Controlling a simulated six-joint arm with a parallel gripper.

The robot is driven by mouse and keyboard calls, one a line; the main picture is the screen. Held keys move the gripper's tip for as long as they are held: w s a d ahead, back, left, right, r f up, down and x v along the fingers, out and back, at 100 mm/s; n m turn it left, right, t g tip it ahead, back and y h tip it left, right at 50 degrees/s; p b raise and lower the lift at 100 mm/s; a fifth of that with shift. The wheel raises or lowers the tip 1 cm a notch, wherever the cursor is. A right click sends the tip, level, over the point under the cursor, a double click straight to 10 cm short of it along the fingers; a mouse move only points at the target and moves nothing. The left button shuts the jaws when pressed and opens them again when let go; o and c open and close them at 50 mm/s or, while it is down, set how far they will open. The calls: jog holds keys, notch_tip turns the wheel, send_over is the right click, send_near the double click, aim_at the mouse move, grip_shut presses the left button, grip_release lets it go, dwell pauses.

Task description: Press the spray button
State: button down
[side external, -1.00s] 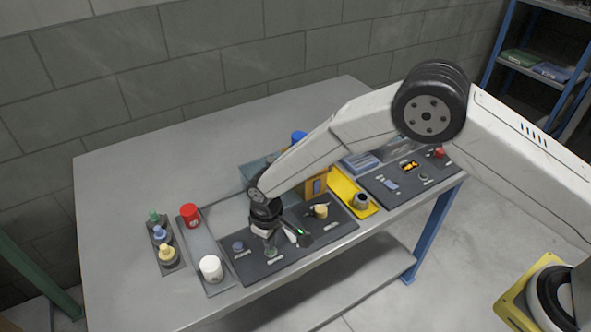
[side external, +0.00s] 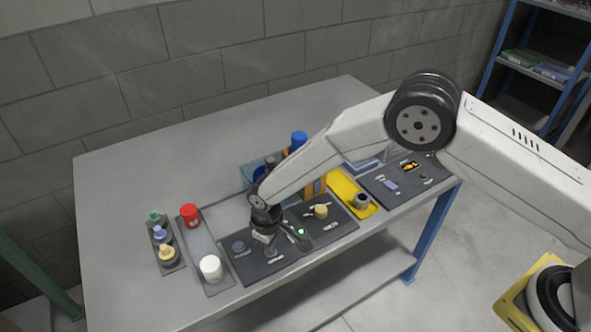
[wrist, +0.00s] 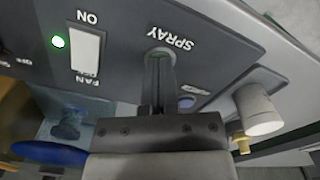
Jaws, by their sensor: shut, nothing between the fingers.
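The spray button (wrist: 158,54) is a small greenish round button beside the SPRAY label on the dark control panel (wrist: 215,35). In the wrist view my gripper (wrist: 159,60) is shut and empty, with its fingertips right at the button and covering most of it. Whether the tips touch or press it cannot be told. In the side view my gripper (side external: 270,246) points down at the front part of the panel (side external: 330,238), and the button is largely hidden there.
A fan switch (wrist: 86,48) with a lit green lamp (wrist: 58,41) is beside the spray button. A white jar (side external: 210,268) and a red jar (side external: 189,215) sit in a tray to the left.

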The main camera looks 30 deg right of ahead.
jog(key=shift+r, duration=3.5)
grip_release()
jog(key=shift+d, duration=0.1)
